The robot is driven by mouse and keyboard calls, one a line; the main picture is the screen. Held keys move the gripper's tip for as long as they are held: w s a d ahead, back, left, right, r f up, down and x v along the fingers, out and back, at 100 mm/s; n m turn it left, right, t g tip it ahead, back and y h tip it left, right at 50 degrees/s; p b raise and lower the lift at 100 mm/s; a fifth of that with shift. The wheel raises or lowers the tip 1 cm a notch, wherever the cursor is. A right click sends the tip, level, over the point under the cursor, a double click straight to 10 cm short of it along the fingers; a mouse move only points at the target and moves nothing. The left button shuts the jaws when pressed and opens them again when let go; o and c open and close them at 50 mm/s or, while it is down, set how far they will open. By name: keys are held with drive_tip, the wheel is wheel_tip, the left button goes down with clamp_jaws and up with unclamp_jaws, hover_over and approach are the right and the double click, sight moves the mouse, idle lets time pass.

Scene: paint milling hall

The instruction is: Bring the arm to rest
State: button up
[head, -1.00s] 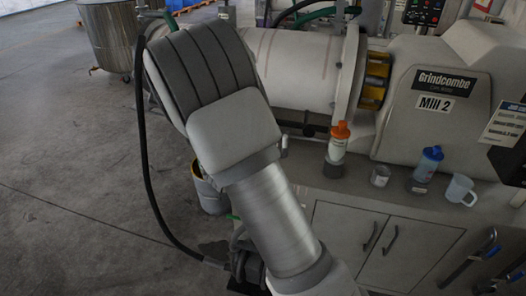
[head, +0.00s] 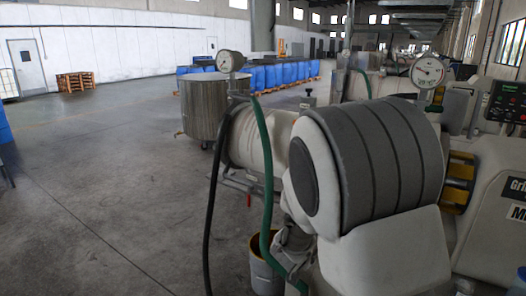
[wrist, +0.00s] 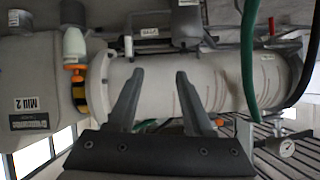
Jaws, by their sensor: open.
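My gripper (wrist: 159,76) shows in the wrist view with its two dark fingers apart and nothing between them. Behind the fingers is the pale drum of the mill (wrist: 222,88), seen upside down. I cannot tell the exact gap between fingers and drum.
A green hose (head: 265,160) and a gauge (head: 430,71) are close to my arm. A steel vat (head: 203,103), a bucket (head: 264,262) and blue drums (head: 262,76) stand beyond.

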drive_tip(key=s+a+r+n+y, duration=0.5)
drive_tip(key=s+a+r+y, duration=0.3)
drive_tip(key=r, duration=0.3)
drive_tip(key=s+d+r+n+g+h, duration=0.1)
drive_tip(key=s+d+g, duration=0.1)
drive_tip(key=s, duration=0.9)
drive_tip(key=s+d+r+n+g+h, duration=0.1)
drive_tip(key=s+d+n+g, duration=0.1)
drive_tip(key=s, duration=0.9)
drive_tip(key=shift+d+g, duration=0.3)
drive_tip(key=shift+d, duration=0.55)
